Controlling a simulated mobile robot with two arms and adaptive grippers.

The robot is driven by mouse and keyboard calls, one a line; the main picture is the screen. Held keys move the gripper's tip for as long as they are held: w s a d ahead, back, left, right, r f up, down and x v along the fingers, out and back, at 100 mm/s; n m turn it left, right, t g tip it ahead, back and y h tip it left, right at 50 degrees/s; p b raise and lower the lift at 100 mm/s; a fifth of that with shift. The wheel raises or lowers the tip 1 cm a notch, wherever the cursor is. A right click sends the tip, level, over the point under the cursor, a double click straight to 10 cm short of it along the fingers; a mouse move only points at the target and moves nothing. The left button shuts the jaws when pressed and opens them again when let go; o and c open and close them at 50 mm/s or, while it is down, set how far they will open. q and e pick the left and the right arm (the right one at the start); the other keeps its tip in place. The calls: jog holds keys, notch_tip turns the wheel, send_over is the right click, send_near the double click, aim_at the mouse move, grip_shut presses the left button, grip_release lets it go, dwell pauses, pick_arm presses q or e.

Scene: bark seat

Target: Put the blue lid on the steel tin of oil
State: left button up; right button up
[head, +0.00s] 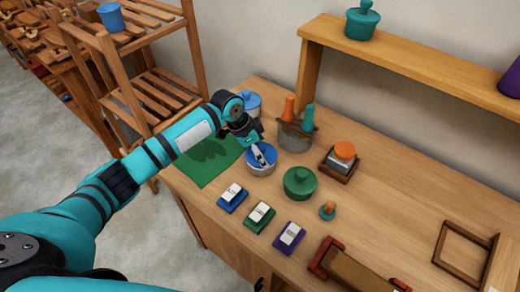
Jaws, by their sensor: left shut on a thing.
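The blue lid (254,163) is at the top of a short grey steel tin (262,172) on the wooden bench. My left gripper (261,155) comes down over the lid from the upper left and is shut on it. The lid covers the tin's mouth; I cannot tell whether it rests fully on the rim or sits slightly above it. The gripper's fingers hide part of the lid. My right gripper is not in view.
Behind are a grey pot with orange and teal handles (295,137) and another blue-topped container (249,103). A green mat (207,162) lies left. Several small colored blocks, including a blue one (232,198), lie in front.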

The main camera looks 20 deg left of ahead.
pick_arm(q)
jog(key=shift+f, duration=0.55)
jog(key=o, duration=0.8)
jog(key=shift+o, duration=0.2)
jog(key=shift+r+p, duration=3.35)
jog(key=shift+r, duration=0.2)
jog(key=shift+s+f, duration=0.1)
jog(key=shift+f, duration=0.05)
